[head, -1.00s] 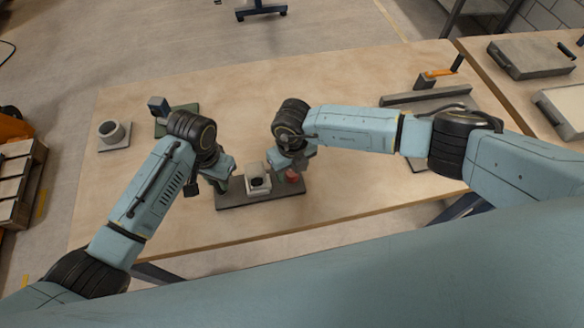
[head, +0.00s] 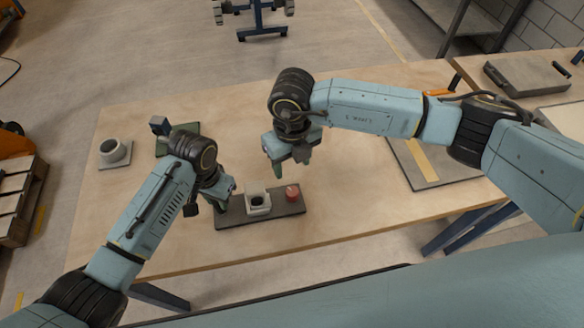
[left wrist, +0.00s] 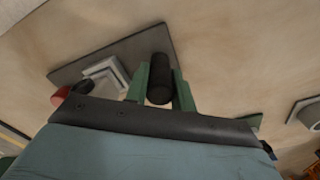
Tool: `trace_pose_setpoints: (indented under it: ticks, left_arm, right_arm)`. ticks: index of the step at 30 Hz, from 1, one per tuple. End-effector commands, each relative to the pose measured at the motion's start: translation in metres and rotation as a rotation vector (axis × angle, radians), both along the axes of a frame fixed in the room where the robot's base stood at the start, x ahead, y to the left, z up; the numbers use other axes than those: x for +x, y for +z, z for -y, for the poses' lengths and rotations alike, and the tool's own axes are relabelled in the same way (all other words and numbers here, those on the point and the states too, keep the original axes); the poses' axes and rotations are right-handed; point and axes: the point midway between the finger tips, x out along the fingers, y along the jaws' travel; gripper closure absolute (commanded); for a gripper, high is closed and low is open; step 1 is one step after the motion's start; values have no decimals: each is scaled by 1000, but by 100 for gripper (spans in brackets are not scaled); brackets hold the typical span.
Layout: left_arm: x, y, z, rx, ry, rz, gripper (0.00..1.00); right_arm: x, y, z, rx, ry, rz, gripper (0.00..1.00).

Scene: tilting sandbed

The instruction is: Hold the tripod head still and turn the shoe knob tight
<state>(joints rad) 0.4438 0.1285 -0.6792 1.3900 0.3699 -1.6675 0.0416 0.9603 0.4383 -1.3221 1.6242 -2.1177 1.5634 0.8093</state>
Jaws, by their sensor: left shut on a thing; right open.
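The tripod head stands on a dark base plate (head: 235,221) near the table's front edge. It has a pale square block (head: 257,201) with a dark centre and, to its right, a red shoe knob (head: 292,194). The left wrist view also shows the pale block (left wrist: 103,75) and part of the red knob (left wrist: 60,97). My left gripper (left wrist: 160,88) is shut on a black cylindrical handle (left wrist: 159,72), which stands at the left end of the plate. My right gripper (head: 287,168) is open and empty, apart from the knob and above and behind it.
A grey cup-like part (head: 114,151) on a small plate sits at the table's left. A green base (head: 180,140) is behind my left arm. A grey panel with a yellow strip (head: 424,160) lies at the right. The back middle of the table is clear.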

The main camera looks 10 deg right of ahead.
Motion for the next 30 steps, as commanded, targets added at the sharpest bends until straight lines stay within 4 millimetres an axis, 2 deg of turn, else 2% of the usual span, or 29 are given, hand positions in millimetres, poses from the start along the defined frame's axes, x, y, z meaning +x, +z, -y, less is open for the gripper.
trace_pose_setpoints:
  ticks: [10, 11, 16, 25, 30]
  left_arm:
    - [0, 1, 0, -1, 0, 2, 100]
    - [0, 1, 0, -1, 0, 2, 73]
    - [0, 0, 0, -1, 0, 2, 50]
    - [0, 2, 0, -1, 0, 1, 50]
    - [1, 20, 1, -3, -1, 6, 50]
  right_arm:
    - [0, 1, 0, 0, -1, 0, 46]
    - [0, 1, 0, 0, -1, 0, 46]
    - [0, 1, 0, 0, 0, 0, 46]
    - [0, 1, 0, 0, 0, 0, 46]
    - [0, 1, 0, 0, 0, 0, 46]
